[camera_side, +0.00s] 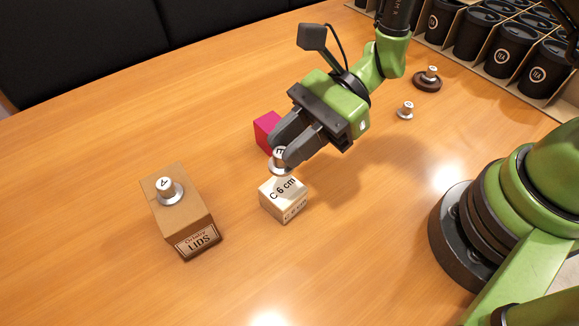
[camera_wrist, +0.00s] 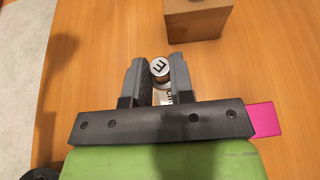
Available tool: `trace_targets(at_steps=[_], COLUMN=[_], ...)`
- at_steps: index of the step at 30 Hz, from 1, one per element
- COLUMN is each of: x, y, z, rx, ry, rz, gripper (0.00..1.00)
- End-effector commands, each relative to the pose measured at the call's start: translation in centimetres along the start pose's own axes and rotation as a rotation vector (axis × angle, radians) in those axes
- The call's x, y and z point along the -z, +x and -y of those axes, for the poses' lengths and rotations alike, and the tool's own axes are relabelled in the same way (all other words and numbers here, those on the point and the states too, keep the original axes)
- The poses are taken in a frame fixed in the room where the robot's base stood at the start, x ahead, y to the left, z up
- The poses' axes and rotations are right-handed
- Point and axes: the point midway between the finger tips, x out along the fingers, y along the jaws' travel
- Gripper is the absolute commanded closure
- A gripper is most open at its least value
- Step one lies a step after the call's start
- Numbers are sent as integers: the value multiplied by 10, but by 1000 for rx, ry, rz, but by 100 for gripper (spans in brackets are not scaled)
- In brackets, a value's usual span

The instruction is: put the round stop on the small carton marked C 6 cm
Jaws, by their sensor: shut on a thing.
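My gripper (camera_side: 279,154) is shut on a round stop (camera_side: 279,168), a light metal knob with a wider flange and a letter that looks like E on top. The stop also shows between the fingers in the wrist view (camera_wrist: 160,71). It is upright over the back part of the small pale carton (camera_side: 284,190) marked C 6 cm. I cannot tell whether its flange touches the carton top. In the wrist view the carton (camera_wrist: 167,98) is mostly hidden below the stop and fingers.
A brown LIDS box (camera_side: 194,218) with another knob (camera_side: 168,189) on it stands at left. A magenta block (camera_side: 266,130) is close behind my gripper. Black cups (camera_side: 484,35) fill the back right.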

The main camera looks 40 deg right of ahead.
Motion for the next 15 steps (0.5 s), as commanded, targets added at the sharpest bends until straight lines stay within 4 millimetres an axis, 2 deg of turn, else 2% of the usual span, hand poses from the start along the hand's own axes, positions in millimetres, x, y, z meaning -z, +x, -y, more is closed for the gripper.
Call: trace_targets(at_steps=[5, 12, 15], x=[14, 43, 49], y=[6, 18, 20], z=[0, 0, 0], rx=[-1, -1, 0], ry=[1, 2, 0], rz=[0, 0, 0], gripper=[100, 100, 100])
